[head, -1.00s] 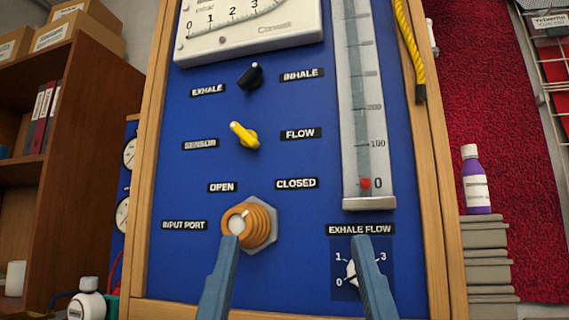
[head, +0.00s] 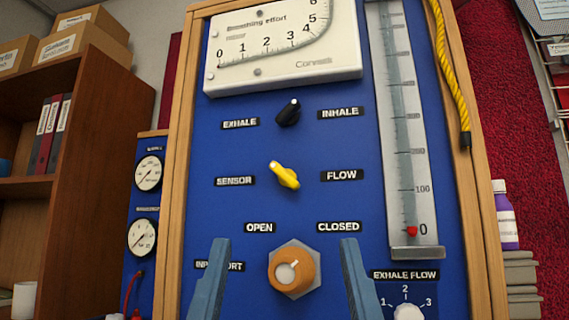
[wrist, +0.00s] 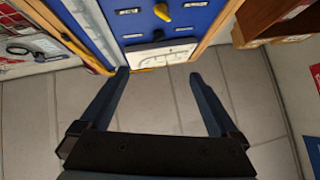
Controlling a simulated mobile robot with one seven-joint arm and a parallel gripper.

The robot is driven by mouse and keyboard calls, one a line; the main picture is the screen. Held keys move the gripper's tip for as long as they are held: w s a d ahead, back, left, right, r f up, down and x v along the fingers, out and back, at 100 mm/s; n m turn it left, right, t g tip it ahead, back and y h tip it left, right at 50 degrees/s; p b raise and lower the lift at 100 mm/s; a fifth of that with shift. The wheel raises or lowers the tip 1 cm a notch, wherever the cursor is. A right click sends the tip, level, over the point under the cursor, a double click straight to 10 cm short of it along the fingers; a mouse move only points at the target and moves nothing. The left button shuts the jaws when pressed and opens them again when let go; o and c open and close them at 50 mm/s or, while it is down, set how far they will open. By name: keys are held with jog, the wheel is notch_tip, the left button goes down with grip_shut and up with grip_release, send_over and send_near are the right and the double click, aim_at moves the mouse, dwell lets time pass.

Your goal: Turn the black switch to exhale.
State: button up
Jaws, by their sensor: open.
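The black switch (head: 288,112) sits on the blue panel between the EXHALE label (head: 240,124) on its left and the INHALE label (head: 340,113) on its right. Its white-marked tip points up and slightly right, leaning to the INHALE side. My gripper (head: 284,240) is open and empty, its blue fingers spread in front of the panel, well below the switch in the head view. In the wrist view, my gripper (wrist: 159,73) is open, with the panel upside down beyond the fingertips; the black switch (wrist: 158,34) is small there. No contact is visible.
Below the black switch are a yellow switch (head: 284,175) and an orange knob (head: 291,270), which appears between my fingers. A white gauge (head: 285,48) is above, and a flow tube (head: 402,130) is at right. A wooden frame edges the panel.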

jog(key=shift+w+r+p, duration=0.1)
jog(key=shift+r+p, duration=0.15)
jog(key=shift+p, duration=0.1)
jog(key=shift+c, duration=1.1)
jog(key=p, duration=0.1)
jog(key=r+p, duration=0.1)
jog(key=w+r+m+g+p, duration=0.1)
jog(key=p, duration=0.1)
jog(key=shift+a+r, duration=0.25)
jog(key=shift+a, duration=0.05)
jog(key=c, duration=0.5)
jog(key=m+g+h+p, duration=0.5)
jog(key=m+g+p, duration=0.5)
jog(key=p, duration=3.1)
send_near(285, 111)
jog(key=shift+m+t, duration=0.5)
jog(key=p+x, duration=0.4)
jog(key=x, duration=0.1)
jog(key=p+x, duration=0.1)
jog(key=x, duration=0.1)
jog(key=shift+w+d+f+p, duration=0.2)
jog(key=shift+f+p, duration=0.1)
jog(key=shift+p, duration=0.1)
jog(key=shift+w+d+f, duration=0.1)
jog(key=shift+w+d, duration=0.05)
jog(key=shift+w, duration=0.35)
grip_shut()
